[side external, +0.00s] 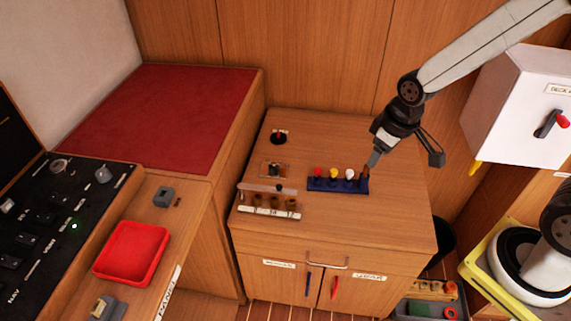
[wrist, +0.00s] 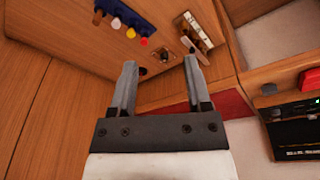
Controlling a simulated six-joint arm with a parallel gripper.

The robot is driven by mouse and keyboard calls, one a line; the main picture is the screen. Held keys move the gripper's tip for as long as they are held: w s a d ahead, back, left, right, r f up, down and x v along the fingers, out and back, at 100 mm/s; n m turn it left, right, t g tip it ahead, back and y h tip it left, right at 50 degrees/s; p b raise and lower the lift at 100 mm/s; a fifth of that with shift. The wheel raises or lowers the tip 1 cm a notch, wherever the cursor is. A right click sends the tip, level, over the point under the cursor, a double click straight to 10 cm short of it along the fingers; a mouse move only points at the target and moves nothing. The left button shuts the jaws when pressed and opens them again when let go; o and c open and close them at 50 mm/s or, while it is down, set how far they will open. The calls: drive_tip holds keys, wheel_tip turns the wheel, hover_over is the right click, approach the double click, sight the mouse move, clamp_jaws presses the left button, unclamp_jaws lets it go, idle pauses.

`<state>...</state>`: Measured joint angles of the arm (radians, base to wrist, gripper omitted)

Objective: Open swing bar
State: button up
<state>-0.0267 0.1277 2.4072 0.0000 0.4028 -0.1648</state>
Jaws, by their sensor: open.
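The rack also shows at the top of the wrist view (wrist: 197,31). My gripper (side external: 373,163) is above the right part of the cabinet top, near the blue rack's right end and well right of the bar. In the wrist view its jaws (wrist: 160,63) are apart and empty.
A blue rack (side external: 337,185) with red, yellow, white and brown tops stands between the bar and my gripper. A white box (side external: 525,105) hangs at right.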

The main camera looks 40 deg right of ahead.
drive_tip(key=w+a+f+n+g, duration=0.1)
drive_tip(key=w+a+f+n, duration=0.1)
drive_tip(key=w+n, duration=0.3)
drive_tip(key=w+a+f+n, duration=0.2)
drive_tip(key=w, duration=0.5)
drive_tip(key=n+g, duration=0.1)
drive_tip(key=n, duration=0.8)
hover_over(279, 186)
wheel_tip(279, 186, down, 10)
drive_tip(key=shift+r, duration=0.1)
drive_tip(key=shift+f, duration=3.85)
drive_tip(key=shift+c, duration=0.3)
clamp_jaws()
